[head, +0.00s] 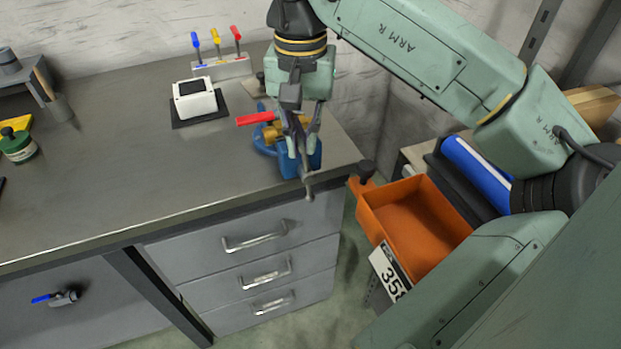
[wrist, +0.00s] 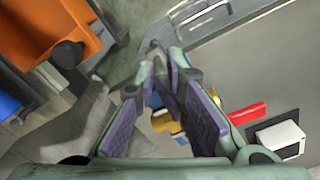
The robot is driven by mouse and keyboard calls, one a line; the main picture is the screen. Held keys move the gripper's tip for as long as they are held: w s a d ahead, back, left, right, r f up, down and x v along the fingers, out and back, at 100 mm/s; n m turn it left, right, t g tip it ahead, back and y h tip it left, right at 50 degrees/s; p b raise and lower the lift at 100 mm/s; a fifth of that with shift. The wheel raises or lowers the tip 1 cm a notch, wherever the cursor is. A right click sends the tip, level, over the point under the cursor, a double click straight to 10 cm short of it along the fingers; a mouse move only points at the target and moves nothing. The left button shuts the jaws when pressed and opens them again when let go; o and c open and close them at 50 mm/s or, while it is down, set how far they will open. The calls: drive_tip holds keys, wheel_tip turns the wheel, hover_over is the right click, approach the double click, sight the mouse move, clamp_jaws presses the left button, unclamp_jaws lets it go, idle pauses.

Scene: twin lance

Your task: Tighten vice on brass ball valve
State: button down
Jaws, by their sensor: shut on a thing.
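The blue vice (head: 266,146) stands at the bench's right corner. The brass ball valve (head: 272,132) sits in its jaws, with its red lever (head: 256,118) pointing left. My gripper (head: 301,158) points down in front of the vice, its fingers closed on the grey vice handle (head: 308,190), whose lower end shows below them. In the wrist view, the purple-padded fingers (wrist: 163,82) partly hide the handle, the blue vice and the brass valve body (wrist: 165,123). The red lever (wrist: 247,113) shows clear of the fingers. The jaw contact on the valve is hidden.
A white box (head: 194,99) on a dark mat and a rack of coloured-handled tools (head: 219,65) stand behind the vice. An orange bin (head: 408,215) is close to the right of the bench corner. Drawers (head: 262,240) lie below. The bench's middle is clear.

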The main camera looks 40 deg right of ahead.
drive_tip(key=shift+a+f, duration=0.1)
drive_tip(key=shift+f, duration=0.15)
drive_tip(key=shift+w+a, duration=0.1)
drive_tip(key=shift+a, duration=0.25)
drive_tip(key=shift+a+f, duration=0.1)
drive_tip(key=shift+a, duration=0.1)
drive_tip(key=shift+w+a+b, duration=0.1)
drive_tip(key=shift+a+b, duration=0.15)
drive_tip(key=shift+b, duration=0.05)
idle(0.7)
drive_tip(key=shift+d+r, duration=0.4)
drive_tip(key=shift+d, duration=0.3)
